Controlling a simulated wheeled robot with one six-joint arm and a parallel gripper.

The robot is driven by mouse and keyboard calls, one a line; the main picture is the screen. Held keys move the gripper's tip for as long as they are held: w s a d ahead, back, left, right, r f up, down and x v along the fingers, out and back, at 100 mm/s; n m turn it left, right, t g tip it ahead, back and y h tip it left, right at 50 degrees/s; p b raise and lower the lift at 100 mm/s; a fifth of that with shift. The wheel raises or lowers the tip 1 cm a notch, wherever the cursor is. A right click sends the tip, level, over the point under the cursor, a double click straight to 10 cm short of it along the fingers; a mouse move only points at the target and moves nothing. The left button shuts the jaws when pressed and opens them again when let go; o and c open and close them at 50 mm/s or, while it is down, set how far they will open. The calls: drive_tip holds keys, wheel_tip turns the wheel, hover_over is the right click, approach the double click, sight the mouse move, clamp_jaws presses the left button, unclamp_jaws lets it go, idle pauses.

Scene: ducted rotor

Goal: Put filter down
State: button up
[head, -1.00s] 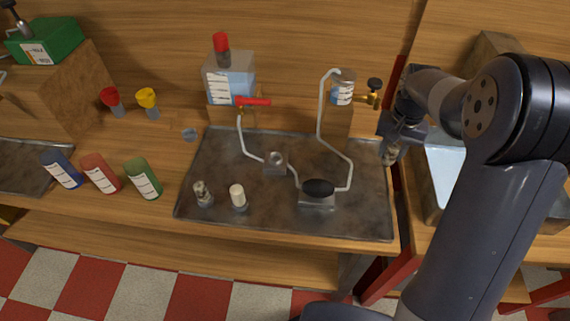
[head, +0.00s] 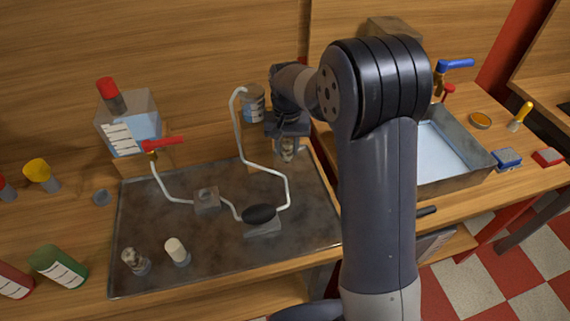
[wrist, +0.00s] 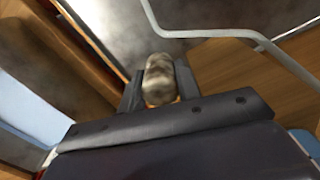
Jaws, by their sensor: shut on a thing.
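My gripper (head: 287,148) is shut on a mottled grey-white filter (wrist: 158,82), which sits between the two fingers in the wrist view. In the head view the gripper hangs by the right back corner of the dark metal tray (head: 215,272), and its height above the surface is hard to tell. On the tray stand a stained, grey cylinder (head: 135,262) and a clean white cylinder (head: 177,251), both at the front left. A small grey block with a round opening (head: 207,199) stands in the line of the white tube (head: 288,185).
A bottle with a red tap (head: 130,130) and a metal canister (head: 254,103) stand behind the tray. A black dome on a block (head: 260,216) stands on it. A water-filled metal basin (head: 480,172) is at right. The tray's front middle is clear.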

sight(287, 142)
wheel_tip(287, 142, down, 8)
drive_tip(key=shift+r, duration=0.25)
drive_tip(key=o, duration=0.9)
drive_tip(key=shift+o, duration=0.2)
drive_tip(key=shift+r, duration=0.1)
wheel_tip(287, 142, up, 12)
drive_tip(key=shift+f, duration=0.1)
